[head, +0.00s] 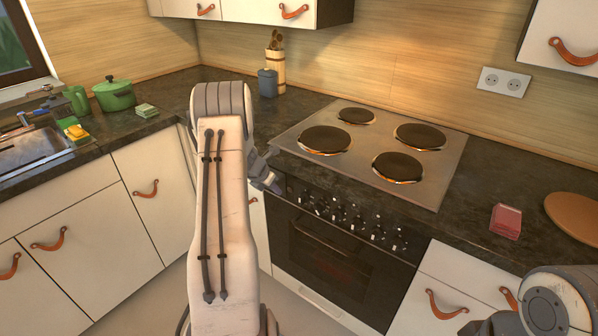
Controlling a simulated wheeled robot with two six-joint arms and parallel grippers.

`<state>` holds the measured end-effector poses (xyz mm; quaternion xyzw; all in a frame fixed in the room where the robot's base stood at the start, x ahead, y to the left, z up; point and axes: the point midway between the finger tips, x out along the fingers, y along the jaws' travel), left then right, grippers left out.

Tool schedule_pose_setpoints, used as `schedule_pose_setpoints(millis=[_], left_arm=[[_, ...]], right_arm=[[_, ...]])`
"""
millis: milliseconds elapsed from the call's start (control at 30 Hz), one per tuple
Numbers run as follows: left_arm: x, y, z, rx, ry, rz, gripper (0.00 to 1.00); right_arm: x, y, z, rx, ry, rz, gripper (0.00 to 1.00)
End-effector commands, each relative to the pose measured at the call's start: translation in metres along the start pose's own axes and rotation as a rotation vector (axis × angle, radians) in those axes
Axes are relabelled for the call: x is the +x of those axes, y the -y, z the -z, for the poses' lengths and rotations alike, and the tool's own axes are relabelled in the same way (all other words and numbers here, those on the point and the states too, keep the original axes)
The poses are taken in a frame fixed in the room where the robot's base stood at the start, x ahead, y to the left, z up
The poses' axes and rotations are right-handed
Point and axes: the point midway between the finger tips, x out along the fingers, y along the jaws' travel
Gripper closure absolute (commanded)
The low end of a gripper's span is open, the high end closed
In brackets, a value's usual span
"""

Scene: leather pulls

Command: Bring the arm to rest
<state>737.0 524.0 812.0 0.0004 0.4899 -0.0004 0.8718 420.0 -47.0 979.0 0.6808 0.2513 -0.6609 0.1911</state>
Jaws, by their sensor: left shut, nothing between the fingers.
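My left arm rises from the bottom of the head view and bends over at the counter's edge. My left gripper (273,184) points down toward the front of the oven, near the left end of its knob row. It is shut and holds nothing. The forearm hides part of the gripper's surroundings, and I cannot tell whether the gripper touches the oven front. Part of my right arm shows at the lower right corner; its gripper is out of view.
The oven (340,262) has several knobs and a hob (370,150) above. A pink block (505,221) and a round board (577,217) lie on the right counter. A green pot (114,96) and sink (30,150) are at left. Leather pulls (146,189) stick out from cabinet fronts.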

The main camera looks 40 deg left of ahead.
Motion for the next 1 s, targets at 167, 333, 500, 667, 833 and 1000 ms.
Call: schedule_pose_setpoints(millis=[167, 333, 500, 667, 833, 1000], left_arm=[[-0.001, 0.001, -0.002, 0.000, 0.000, 0.001, 1.00], [-0.006, 0.018, -0.008, 0.102, -0.014, 0.015, 1.00], [-0.035, 0.107, -0.021, 0.657, -0.076, 0.098, 1.00], [-0.086, 0.216, -0.004, 1.482, -0.115, 0.229, 1.00], [-0.138, 0.292, 0.038, 2.273, -0.091, 0.359, 1.00], [-0.178, 0.334, 0.084, 2.925, -0.022, 0.461, 1.00]], right_arm=[[0.000, 0.000, 0.000, 0.000, 0.001, 0.000, 0.00], [0.000, 0.000, 0.000, 0.000, 0.001, 0.000, 0.00], [0.000, 0.000, 0.000, 0.000, 0.000, 0.000, 0.00], [0.000, 0.000, 0.000, 0.000, 0.000, 0.000, 0.00], [0.000, 0.000, 0.000, 0.000, 0.000, 0.000, 0.00], [0.000, 0.000, 0.000, 0.000, 0.000, 0.000, 0.00]])
